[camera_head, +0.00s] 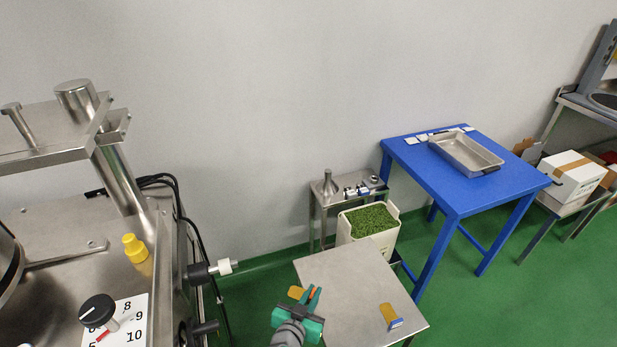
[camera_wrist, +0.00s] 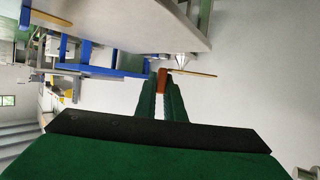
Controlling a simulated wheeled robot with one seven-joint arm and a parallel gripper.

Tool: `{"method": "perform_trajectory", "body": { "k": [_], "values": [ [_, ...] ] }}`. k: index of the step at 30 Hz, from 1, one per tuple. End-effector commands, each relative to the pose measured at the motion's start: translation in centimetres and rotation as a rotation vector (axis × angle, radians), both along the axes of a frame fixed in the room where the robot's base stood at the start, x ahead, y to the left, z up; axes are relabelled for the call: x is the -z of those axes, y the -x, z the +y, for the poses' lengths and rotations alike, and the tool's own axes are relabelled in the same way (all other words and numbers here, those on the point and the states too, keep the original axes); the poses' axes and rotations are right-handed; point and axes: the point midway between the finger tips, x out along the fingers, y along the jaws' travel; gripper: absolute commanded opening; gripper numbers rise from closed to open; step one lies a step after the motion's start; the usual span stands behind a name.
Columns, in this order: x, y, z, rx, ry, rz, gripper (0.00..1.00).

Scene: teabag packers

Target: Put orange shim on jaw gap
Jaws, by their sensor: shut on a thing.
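My gripper (camera_head: 310,295), with green fingers, is over the left part of a small metal table in the head view. Its fingers are shut on the orange shim (camera_head: 296,292). In the wrist view the shim (camera_wrist: 162,78) shows as an orange-brown piece between the green fingertips (camera_wrist: 162,88). A small metal stand (camera_head: 328,200) by the wall carries a silver post and small blue-and-white parts (camera_head: 357,190). I cannot tell for certain which part has the jaw gap. My gripper is apart from that stand, nearer the camera.
The metal table (camera_head: 350,280) holds a yellow-orange piece with a blue end (camera_head: 390,316). A white bin of green leaves (camera_head: 370,222) stands behind it. A blue table (camera_head: 455,190) with a metal tray (camera_head: 466,153) is right. A large machine (camera_head: 100,240) fills the left.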

Motion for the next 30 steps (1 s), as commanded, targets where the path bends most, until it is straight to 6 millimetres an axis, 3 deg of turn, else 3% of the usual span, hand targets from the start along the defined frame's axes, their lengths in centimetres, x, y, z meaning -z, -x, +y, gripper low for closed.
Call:
{"method": "perform_trajectory", "body": {
  "k": [3,7,18,30],
  "values": [
    [-0.2,-1.3,0.9,-0.052,0.0,-0.001,0.0],
    [0.3,-1.5,1.3,-0.093,0.0,0.008,0.0],
    [4.3,1.9,1.7,-0.308,-0.004,0.028,0.0],
    [4.9,3.4,1.2,-0.372,0.0,0.0,0.0]
  ]
}}
